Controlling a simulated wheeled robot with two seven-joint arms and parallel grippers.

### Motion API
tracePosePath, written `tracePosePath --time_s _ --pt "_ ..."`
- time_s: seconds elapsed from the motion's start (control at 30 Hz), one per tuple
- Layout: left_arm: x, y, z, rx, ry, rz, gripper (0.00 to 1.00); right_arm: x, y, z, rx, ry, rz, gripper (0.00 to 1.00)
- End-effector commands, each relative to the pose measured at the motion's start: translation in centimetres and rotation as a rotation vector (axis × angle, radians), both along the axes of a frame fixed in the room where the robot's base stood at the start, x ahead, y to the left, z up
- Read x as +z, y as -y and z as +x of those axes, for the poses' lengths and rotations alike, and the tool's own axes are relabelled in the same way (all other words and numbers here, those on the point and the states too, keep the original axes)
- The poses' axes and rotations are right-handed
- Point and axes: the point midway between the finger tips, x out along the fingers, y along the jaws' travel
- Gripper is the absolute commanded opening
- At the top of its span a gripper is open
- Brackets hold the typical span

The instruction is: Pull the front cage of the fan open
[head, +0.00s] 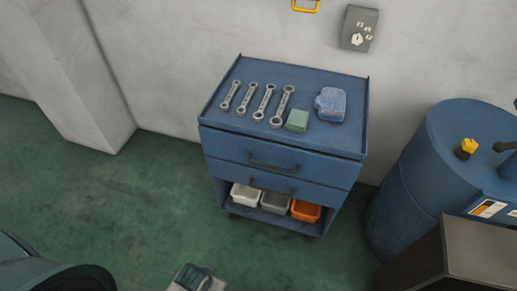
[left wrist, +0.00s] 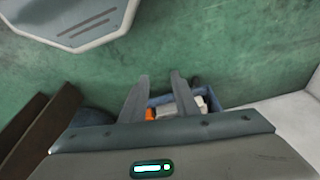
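I see no fan and no fan cage that I can make out in either view. My left gripper (left wrist: 160,75) shows in the left wrist view with its two grey fingers apart and nothing between them. Green floor and part of a blue tool cabinet (head: 283,173) lie beyond the fingers. In the head view I cannot tell the left gripper for certain. My right gripper is in neither view.
Several wrenches, a green block (head: 297,120) and a blue cloth-like item (head: 330,103) lie on the cabinet. Bins sit on its lower shelf. A blue drum (head: 428,165) and a brown box (head: 460,262) stand right. The floor (head: 120,195) left of the cabinet is clear.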

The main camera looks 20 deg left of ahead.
Motion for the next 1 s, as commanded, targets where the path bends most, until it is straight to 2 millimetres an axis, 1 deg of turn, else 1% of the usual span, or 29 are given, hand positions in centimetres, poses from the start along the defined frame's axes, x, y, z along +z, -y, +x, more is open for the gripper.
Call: tracePosePath --time_s 0.03,0.2,0.27,0.3,0.37,0.4,0.5,0.57,0.6,0.67,0.77,0.8,0.87,0.9,0.97,1.0 --pt "2.4 0.1 0.9 0.002 0.020 -0.003 0.28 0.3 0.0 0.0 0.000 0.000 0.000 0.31" --pt "9.0 0.6 3.6 0.007 0.072 -0.012 0.28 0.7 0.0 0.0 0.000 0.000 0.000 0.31" --pt "11.3 0.9 4.6 0.009 0.095 -0.017 0.28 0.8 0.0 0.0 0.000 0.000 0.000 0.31" --pt "12.9 1.1 5.5 0.010 0.113 -0.022 0.28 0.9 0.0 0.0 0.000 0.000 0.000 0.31" --pt "15.6 1.5 7.0 0.012 0.149 -0.029 0.28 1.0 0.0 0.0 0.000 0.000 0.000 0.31" --pt "17.5 1.8 8.3 0.014 0.178 -0.036 0.28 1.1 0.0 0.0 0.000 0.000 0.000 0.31" --pt "21.3 2.7 11.4 0.018 0.245 -0.054 0.28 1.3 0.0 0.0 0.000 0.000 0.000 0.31" --pt "23.1 3.2 13.0 0.021 0.281 -0.065 0.28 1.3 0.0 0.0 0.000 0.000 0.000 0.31" --pt "24.3 3.6 14.2 0.022 0.306 -0.072 0.28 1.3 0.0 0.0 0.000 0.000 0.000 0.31" --pt "26.0 4.1 16.0 0.022 0.343 -0.083 0.28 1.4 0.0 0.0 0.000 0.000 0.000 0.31" --pt "29.0 5.1 19.2 0.023 0.410 -0.102 0.28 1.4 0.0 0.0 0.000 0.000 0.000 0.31" --pt "30.3 5.5 20.6 0.024 0.439 -0.110 0.28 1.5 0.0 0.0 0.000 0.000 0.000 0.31" --pt "32.3 6.3 22.8 0.022 0.484 -0.122 0.28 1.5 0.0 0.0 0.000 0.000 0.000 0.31" --pt "33.7 6.7 24.3 0.021 0.516 -0.131 0.28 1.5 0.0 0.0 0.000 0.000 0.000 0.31" --pt "35.8 7.5 26.4 0.020 0.561 -0.144 0.28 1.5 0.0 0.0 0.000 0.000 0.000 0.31" --pt "37.3 7.9 27.8 0.019 0.591 -0.152 0.28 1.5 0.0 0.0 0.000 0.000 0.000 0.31"
